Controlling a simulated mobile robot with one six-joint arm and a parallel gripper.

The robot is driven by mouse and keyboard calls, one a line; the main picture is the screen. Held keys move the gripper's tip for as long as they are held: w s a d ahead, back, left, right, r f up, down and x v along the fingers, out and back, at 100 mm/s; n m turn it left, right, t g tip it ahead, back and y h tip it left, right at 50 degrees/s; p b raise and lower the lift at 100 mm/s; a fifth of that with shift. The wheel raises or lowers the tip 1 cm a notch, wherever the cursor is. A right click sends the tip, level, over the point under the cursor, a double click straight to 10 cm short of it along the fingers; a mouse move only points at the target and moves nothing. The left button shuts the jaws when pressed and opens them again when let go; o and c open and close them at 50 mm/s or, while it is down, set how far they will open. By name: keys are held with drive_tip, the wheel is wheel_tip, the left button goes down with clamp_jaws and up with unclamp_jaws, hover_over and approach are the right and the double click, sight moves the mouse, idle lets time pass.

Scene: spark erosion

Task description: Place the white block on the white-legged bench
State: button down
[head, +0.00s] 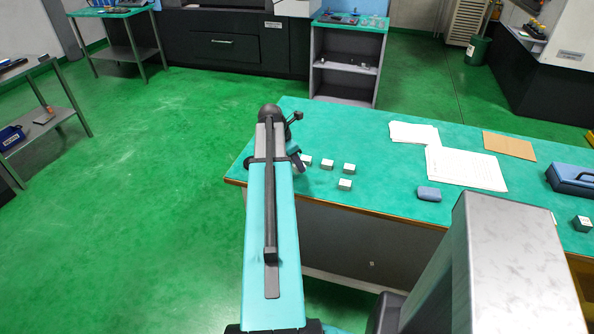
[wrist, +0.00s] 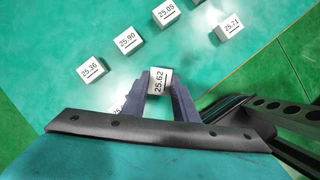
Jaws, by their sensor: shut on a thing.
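My gripper (wrist: 162,82) is shut on a small white block (wrist: 160,80) marked 25.62, its two dark fingers on either side of it. In the head view my gripper (head: 297,157) is over the left end of a green-topped bench (head: 390,185), mostly hidden by my arm. I cannot tell whether the held block touches the green top. Other white blocks stand nearby, marked 25.36 (wrist: 90,67), 25.90 (wrist: 128,40), 25.05 (wrist: 166,12) and 25.71 (wrist: 229,26). No clearly white-legged bench can be told; the far-left green-topped table (head: 110,12) has greyish legs.
White papers (head: 465,168), a brown sheet (head: 509,145), a blue pad (head: 429,194) and a blue case (head: 573,178) lie on the bench. A grey shelf unit (head: 347,70) stands behind. A grey table (head: 40,110) is at the left. The green floor between is clear.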

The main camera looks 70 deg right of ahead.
sight(295, 167)
drive_tip(key=shift+f+p, duration=0.6)
drive_tip(key=shift+f, duration=1.15)
drive_tip(key=shift+f, duration=0.1)
drive_tip(key=c, duration=1.4)
unclamp_jaws()
drive_tip(key=b+v, duration=0.2)
drive_tip(key=v, duration=1)
